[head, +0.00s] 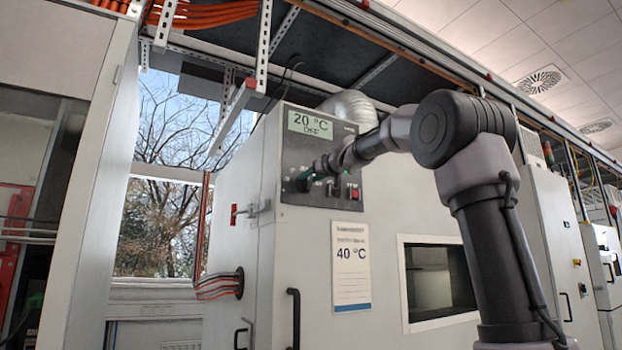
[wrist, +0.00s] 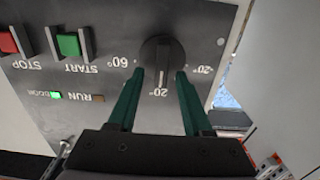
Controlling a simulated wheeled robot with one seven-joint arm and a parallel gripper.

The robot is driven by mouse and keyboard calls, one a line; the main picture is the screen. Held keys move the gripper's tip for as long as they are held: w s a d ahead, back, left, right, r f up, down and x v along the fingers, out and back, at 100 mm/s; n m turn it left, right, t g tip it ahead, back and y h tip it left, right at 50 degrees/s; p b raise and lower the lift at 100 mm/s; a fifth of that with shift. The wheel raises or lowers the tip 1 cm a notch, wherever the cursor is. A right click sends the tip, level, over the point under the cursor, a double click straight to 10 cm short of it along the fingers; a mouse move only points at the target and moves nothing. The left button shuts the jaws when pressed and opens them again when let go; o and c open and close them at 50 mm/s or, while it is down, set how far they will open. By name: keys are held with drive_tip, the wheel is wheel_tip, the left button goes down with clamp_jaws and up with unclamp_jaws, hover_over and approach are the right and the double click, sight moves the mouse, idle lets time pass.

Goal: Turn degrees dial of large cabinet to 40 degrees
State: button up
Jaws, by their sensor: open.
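The large cabinet (head: 390,230) stands ahead with a dark control panel (head: 320,135) at its upper front. Its display (head: 310,123) reads 20 °C with OFF below. In the wrist view, which is upside down, the black degrees dial (wrist: 162,52) has a pale pointer line aimed at the 20° mark. Labels for 60° and -20° lie on either side. My gripper (wrist: 160,74) is open, its green fingers on either side of the dial's lower part; I cannot tell whether they touch it. In the head view my gripper (head: 307,174) partly hides the dial.
A card (head: 351,270) on the cabinet front reads 40 °C. Green START (wrist: 69,44) and red STOP (wrist: 9,41) buttons sit beside the dial, with DOOR and RUN lamps nearby. Door handles and red cables are at the cabinet's left. A window is behind.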

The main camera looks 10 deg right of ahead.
drive_tip(key=shift+a, duration=0.1)
clamp_jaws()
drive_tip(key=shift+m, duration=0.3)
drive_tip(key=shift+w+d+f+m, duration=0.1)
drive_tip(key=shift+d+m, duration=0.05)
drive_tip(key=shift+m, duration=1.05)
drive_tip(key=shift+w+d+f+m, duration=0.1)
drive_tip(key=shift+m, duration=1.1)
drive_tip(key=shift+d+m, duration=0.15)
drive_tip(key=shift+m, duration=1.05)
